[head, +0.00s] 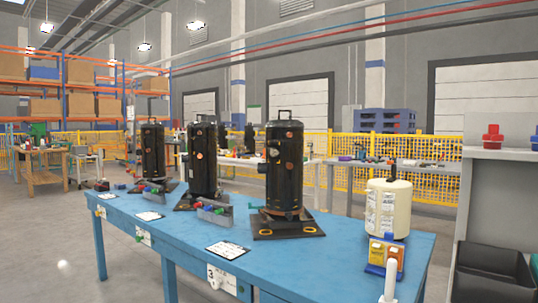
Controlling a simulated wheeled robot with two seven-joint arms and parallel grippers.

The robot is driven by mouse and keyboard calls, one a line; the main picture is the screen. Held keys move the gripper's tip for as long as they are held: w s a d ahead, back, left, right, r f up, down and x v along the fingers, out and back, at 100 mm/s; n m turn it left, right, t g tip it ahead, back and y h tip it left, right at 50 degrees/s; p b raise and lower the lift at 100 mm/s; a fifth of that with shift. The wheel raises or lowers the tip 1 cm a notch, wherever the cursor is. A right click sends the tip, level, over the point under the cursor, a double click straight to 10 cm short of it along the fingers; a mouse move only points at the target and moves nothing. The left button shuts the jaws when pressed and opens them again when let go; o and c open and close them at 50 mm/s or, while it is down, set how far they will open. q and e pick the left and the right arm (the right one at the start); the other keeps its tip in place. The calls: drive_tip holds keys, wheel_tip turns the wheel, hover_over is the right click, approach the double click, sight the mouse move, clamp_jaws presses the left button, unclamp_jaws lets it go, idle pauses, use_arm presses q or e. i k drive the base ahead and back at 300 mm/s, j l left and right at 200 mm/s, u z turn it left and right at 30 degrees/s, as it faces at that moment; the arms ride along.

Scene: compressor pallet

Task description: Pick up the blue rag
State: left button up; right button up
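I cannot make out a blue rag for certain in the head view. A small blue item (120,186) lies at the far left end of the blue table (150,208), too small to identify. Neither of my grippers is in view.
Several black compressors (284,170) stand along the blue table. A cream tank (388,208) and a blue holder with orange packs (382,254) are at its right end, behind a white upright object (391,281). A grey cabinet (500,200) stands at right. Open floor lies left.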

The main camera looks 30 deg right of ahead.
sight(120, 186)
drive_tip(key=i+j+u, duration=0.2)
drive_tip(key=i, duration=0.2)
drive_tip(key=i+j+u, duration=0.2)
drive_tip(key=i, duration=0.15)
drive_tip(key=i+l+u, duration=0.1)
drive_tip(key=i+u, duration=0.2)
drive_tip(key=i, duration=2.9)
drive_tip(key=i+z, duration=0.15)
drive_tip(key=i, duration=0.6)
drive_tip(key=i+j, duration=0.2)
drive_tip(key=i, duration=0.5)
drive_tip(key=i+j+z, duration=0.1)
drive_tip(key=i+z, duration=0.4)
drive_tip(key=i+j+z, duration=0.3)
drive_tip(key=z, duration=0.15)
drive_tip(key=i+j+z, duration=0.7)
drive_tip(key=j+z, duration=0.3)
